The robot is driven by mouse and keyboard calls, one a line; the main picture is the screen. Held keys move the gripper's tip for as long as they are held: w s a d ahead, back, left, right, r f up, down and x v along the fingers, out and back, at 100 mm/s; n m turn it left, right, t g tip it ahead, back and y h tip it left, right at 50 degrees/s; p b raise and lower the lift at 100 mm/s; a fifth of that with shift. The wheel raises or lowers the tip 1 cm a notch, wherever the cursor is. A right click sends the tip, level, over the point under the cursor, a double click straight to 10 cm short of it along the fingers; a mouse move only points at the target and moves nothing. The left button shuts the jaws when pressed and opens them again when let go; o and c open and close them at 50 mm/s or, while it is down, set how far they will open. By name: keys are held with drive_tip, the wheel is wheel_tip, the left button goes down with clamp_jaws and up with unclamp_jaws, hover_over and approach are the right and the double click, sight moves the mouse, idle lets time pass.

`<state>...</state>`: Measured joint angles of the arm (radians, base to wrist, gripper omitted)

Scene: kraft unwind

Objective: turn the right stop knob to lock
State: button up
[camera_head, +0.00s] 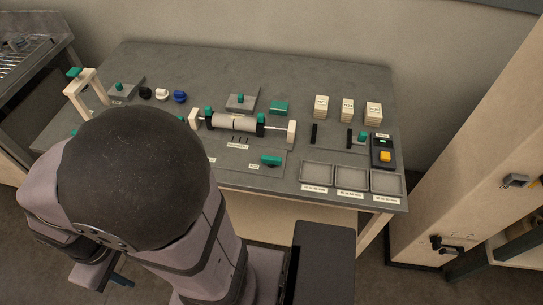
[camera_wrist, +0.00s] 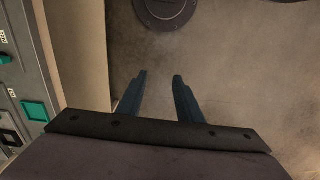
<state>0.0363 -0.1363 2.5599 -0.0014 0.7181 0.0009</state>
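A roll (camera_head: 235,122) lies on a shaft between two white end supports on the grey bench. A green knob (camera_head: 261,118) stands at the roll's right end and another green knob (camera_head: 208,111) at its left end. The right-end knob looks like the right stop knob; its lock position is too small to read. My gripper (camera_wrist: 160,77) is open and empty, its two dark blue fingers apart over bare floor. In the head view it is at the lower left, mostly hidden by my arm, away from the roll and off the bench's front.
A green handle (camera_head: 270,160) sits on the bench front. Three grey trays (camera_head: 352,180), white stacks (camera_head: 347,110) and a box with a yellow button (camera_head: 385,156) are at the right. A white frame (camera_head: 86,88) stands at the left. Floor lies below my gripper.

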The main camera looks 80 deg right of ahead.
drive_tip(key=s+d+f+m, duration=0.1)
drive_tip(key=s+d+m, duration=0.15)
drive_tip(key=d, duration=0.35)
drive_tip(key=m+y, duration=0.1)
drive_tip(key=m, duration=1.9)
approach(272, 158)
drive_tip(key=a+f, duration=0.1)
drive_tip(key=a, duration=0.1)
drive_tip(key=a+f, duration=0.4)
drive_tip(key=a, duration=0.1)
drive_tip(key=shift+w+f, duration=0.1)
drive_tip(key=shift+f, duration=0.15)
drive_tip(key=d+r+m, duration=0.1)
drive_tip(key=d+m, duration=0.1)
drive_tip(key=d+r+m+h, duration=0.1)
drive_tip(key=d+m, duration=0.1)
drive_tip(key=d+r+m, duration=0.2)
drive_tip(key=shift+d, duration=0.4)
drive_tip(key=shift+r+m, duration=0.1)
drive_tip(key=shift+m, duration=1.05)
drive_tip(key=m, duration=0.4)
drive_tip(key=shift+a+m, duration=0.3)
drive_tip(key=shift+m, duration=0.1)
drive_tip(key=shift+f+p, duration=1)
drive_tip(key=shift+f, duration=2.7)
